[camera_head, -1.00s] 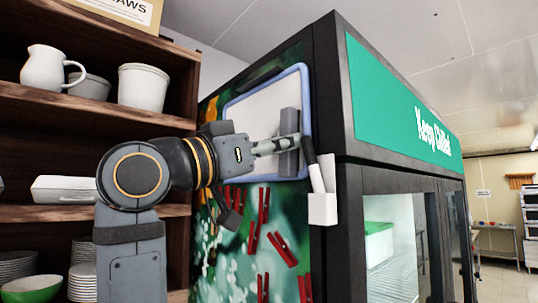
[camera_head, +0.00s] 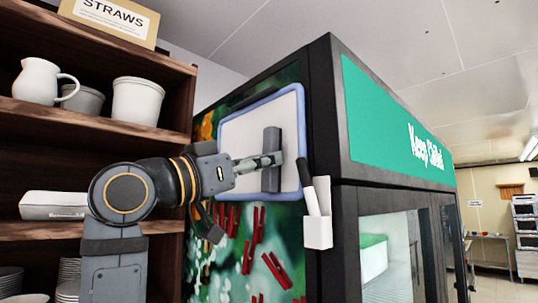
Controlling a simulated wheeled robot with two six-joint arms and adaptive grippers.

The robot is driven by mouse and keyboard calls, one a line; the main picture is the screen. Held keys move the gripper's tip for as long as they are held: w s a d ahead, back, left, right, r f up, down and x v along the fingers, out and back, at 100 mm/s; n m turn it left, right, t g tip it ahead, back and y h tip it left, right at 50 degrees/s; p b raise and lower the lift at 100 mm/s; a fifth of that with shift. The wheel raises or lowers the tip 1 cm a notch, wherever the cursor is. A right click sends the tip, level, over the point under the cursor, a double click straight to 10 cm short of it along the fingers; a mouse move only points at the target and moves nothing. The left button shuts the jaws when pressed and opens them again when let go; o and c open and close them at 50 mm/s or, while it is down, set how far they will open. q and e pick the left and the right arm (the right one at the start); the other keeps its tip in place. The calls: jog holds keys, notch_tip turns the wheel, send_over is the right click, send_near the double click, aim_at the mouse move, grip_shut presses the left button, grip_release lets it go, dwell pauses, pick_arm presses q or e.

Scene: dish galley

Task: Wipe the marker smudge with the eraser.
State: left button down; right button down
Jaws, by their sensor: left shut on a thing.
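A small whiteboard with a blue frame (camera_head: 242,122) hangs on the side of the fridge. A grey eraser (camera_head: 271,150) stands upright against the right part of the board. My left gripper (camera_head: 276,159) is shut on the eraser, reaching it from the left. I cannot see the marker smudge; the eraser, gripper and arm cover parts of the board. My right gripper is not in view.
The fridge (camera_head: 385,115) has a green sign. A white holder (camera_head: 317,232) with pens sits at its corner. Red clips (camera_head: 277,270) are on its side below the board. Wooden shelves (camera_head: 95,119) with crockery stand at left.

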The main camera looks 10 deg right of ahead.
aim_at(292, 149)
pick_arm(q)
jog(key=shift+w, duration=0.1)
jog(key=s+d+b, duration=0.2)
jog(key=shift+s+r, duration=0.35)
jog(key=shift+s, duration=0.05)
jog(key=shift+s+d+r, duration=0.1)
jog(key=shift+s+d, duration=0.15)
jog(key=shift+s, duration=0.1)
dwell(1.2)
jog(key=shift+w+a, duration=0.1)
